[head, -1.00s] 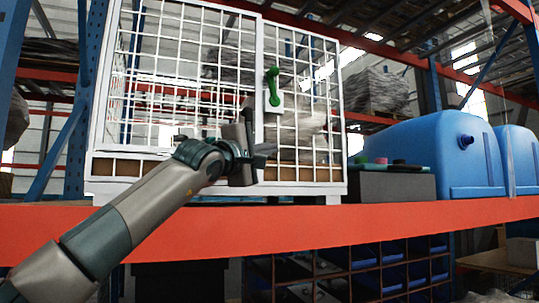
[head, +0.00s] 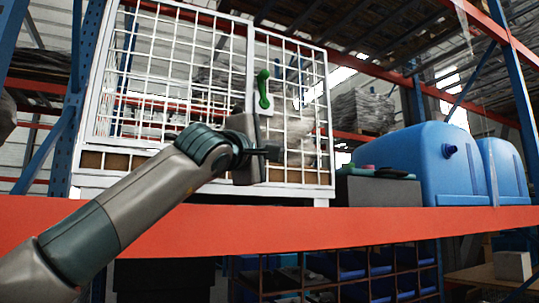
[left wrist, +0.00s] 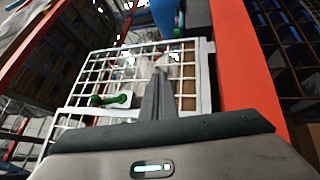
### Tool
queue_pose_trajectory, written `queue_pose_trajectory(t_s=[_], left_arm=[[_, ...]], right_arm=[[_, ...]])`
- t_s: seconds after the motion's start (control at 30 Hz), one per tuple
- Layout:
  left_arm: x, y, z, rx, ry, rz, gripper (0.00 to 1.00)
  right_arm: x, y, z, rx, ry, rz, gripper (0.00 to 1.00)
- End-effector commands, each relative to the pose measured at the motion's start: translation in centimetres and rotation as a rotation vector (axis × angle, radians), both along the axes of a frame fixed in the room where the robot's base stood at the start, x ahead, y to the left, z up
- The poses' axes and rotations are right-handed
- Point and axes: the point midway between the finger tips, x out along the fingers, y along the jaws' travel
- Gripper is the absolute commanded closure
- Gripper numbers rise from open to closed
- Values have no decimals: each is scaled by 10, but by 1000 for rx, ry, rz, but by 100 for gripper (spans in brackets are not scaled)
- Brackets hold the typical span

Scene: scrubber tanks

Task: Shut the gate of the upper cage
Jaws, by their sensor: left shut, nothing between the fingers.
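The upper cage (head: 78,170) is a white wire-mesh box on the orange-edged shelf. Its mesh front has a tall white upright (head: 250,62) between a wide left part and a narrower right part. A green handle (head: 263,90) on a white plate sits beside this upright; it also shows in the left wrist view (left wrist: 108,100). I cannot tell whether the gate stands flush with its frame. My left gripper (head: 275,152) is shut and empty, in front of the mesh, below the handle. In the left wrist view its fingers (left wrist: 161,76) point across the mesh. My right gripper is not in view.
Right of the cage stand a dark grey box (head: 385,191) and blue tanks (head: 425,160). Blue bins (head: 380,285) sit below the shelf. A blue rack post (head: 68,130) stands at left.

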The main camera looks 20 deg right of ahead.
Motion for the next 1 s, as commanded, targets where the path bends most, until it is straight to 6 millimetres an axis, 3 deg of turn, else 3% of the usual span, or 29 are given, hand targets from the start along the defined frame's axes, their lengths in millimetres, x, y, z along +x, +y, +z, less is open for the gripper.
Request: queue_pose_trajectory(t_s=[0.23, 0.57, 0.83, 1.0], left_arm=[[-9, -2, -3, 0, 0, 1, 100], [-10, -2, -2, 0, 0, 0, 100], [-2, -3, -17, -29, 49, -37, 100], [18, -4, -57, -121, 191, -145, 100]], right_arm=[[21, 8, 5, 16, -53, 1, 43], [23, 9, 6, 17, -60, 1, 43], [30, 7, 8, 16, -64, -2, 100], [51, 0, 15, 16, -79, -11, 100]])
